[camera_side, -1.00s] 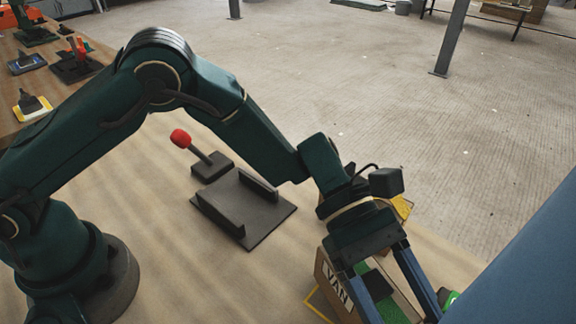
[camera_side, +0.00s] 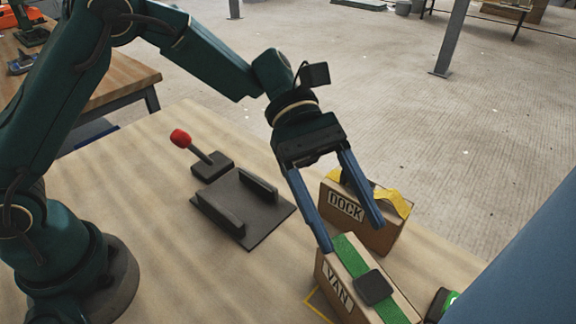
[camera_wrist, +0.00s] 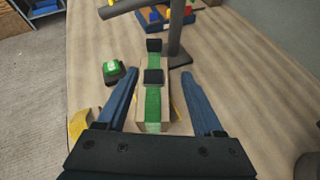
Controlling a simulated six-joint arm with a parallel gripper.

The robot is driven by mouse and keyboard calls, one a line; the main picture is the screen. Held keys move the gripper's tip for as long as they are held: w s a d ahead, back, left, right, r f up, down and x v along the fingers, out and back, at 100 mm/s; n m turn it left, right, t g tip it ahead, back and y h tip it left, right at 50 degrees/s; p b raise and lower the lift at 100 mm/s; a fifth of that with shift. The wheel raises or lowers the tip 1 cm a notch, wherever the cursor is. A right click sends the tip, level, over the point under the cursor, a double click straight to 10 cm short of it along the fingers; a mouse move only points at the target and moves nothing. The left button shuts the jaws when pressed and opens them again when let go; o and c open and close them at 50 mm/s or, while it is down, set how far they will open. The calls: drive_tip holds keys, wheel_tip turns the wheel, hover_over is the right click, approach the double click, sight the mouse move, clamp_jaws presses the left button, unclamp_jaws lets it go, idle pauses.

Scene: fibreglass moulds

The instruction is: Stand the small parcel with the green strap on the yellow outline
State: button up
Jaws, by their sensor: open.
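The small parcel with the green strap (camera_side: 338,288), a brown box marked VAN with a dark block on its top, stands upright at the front right of the table in the side view. Part of the yellow outline (camera_side: 318,303) shows at its left foot; the box hides the rest, so I cannot tell how squarely it sits inside. My gripper (camera_side: 351,235) is open and empty above and behind the parcel, clear of it. In the wrist view, the green strap (camera_wrist: 153,104) runs between my open fingers (camera_wrist: 160,72).
A parcel marked DOCK with a yellow strap (camera_side: 345,207) stands just behind. A dark fixture with two raised walls (camera_side: 262,222) and a red-knobbed lever (camera_side: 181,139) stand to the left. A green-topped device (camera_wrist: 112,70) is near the parcel. A blue surface fills the lower right.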

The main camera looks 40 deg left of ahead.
drive_tip(key=s+a+m+t+y, duration=0.3)
drive_tip(key=a+m+y, duration=0.1)
drive_tip(key=a, duration=0.3)
drive_tip(key=s+a+r+m+t+y, duration=0.1)
drive_tip(key=s+a+m+t+y, duration=0.2)
drive_tip(key=a, duration=0.5)
drive_tip(key=s+a+r+m+t+y, duration=0.1)
drive_tip(key=s+a+m+t+y, duration=0.2)
drive_tip(key=a, duration=0.4)
drive_tip(key=shift+s+a+r+m+t+y, duration=0.15)
drive_tip(key=shift+s+r+m+t+y, duration=0.15)
drive_tip(key=shift+m+t+y, duration=0.7)
